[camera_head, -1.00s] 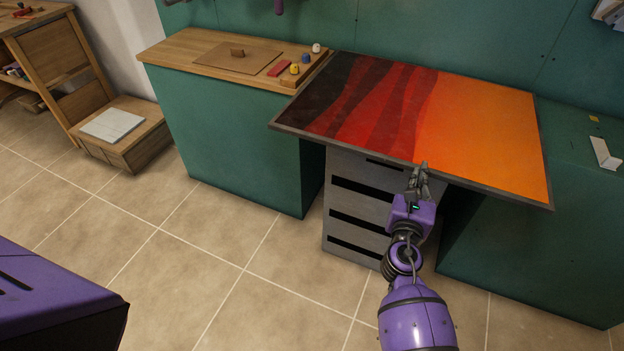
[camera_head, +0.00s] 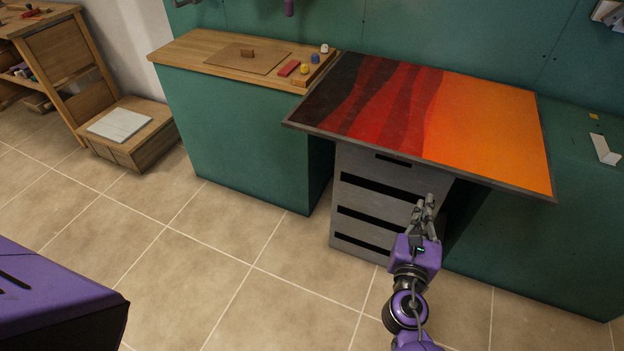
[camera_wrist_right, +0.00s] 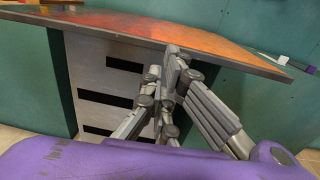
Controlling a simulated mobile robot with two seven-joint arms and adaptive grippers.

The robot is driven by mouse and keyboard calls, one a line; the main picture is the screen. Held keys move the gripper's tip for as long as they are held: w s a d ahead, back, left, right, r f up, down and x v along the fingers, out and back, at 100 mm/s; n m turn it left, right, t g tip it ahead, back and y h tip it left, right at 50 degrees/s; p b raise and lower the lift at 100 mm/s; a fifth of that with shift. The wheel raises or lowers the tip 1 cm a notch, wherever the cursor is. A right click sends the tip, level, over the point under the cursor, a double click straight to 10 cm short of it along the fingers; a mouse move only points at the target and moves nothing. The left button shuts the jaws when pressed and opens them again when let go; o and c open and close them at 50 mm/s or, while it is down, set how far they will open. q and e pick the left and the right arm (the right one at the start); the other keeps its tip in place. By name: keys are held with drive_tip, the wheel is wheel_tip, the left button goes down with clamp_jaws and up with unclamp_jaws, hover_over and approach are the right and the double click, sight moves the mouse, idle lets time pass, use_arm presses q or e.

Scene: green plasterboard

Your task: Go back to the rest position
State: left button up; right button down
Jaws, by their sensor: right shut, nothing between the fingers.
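My right gripper (camera_head: 425,212) is in the head view at the lower right, in front of the grey drawer unit (camera_head: 362,203) and below the front edge of the table with the red and orange top (camera_head: 480,125). Its fingers are together and hold nothing. In the right wrist view the fingers (camera_wrist_right: 172,75) meet in front of the drawer unit (camera_wrist_right: 95,80), with the table edge above and behind them. My left gripper is not in view.
A green cabinet (camera_head: 245,135) with a wooden top stands left of the drawers. A wooden box step (camera_head: 150,148) with a pale slab (camera_head: 118,124) is further left. A green surface (camera_head: 580,170) lies at the right. The tiled floor (camera_head: 200,260) in front is clear.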

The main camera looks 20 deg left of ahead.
drive_tip(key=s+d+f+m+g+p, duration=0.35)
drive_tip(key=s+m, duration=0.45)
drive_tip(key=m, duration=0.6)
drive_tip(key=s+d+f+m+g+p, duration=0.2)
drive_tip(key=s+d+f+m, duration=0.25)
drive_tip(key=s+m, duration=0.6)
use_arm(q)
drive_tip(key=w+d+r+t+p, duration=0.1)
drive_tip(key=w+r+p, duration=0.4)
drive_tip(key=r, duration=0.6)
use_arm(e)
drive_tip(key=s+d+m+g, duration=0.1)
drive_tip(key=s+d+m, duration=0.1)
drive_tip(key=s+m, duration=0.2)
drive_tip(key=s+d+f+m+g, duration=0.1)
drive_tip(key=s+d+m, duration=0.2)
drive_tip(key=s, duration=0.8)
drive_tip(key=s+d+f+m+g, duration=0.1)
drive_tip(key=s+d+m+g, duration=0.1)
drive_tip(key=s, duration=0.5)
drive_tip(key=d+m, duration=0.1)
drive_tip(key=m, duration=0.1)
drive_tip(key=shift+s+f+m+h, duration=0.25)
drive_tip(key=shift+s+m+h, duration=0.05)
drive_tip(key=shift+s+m, duration=0.1)
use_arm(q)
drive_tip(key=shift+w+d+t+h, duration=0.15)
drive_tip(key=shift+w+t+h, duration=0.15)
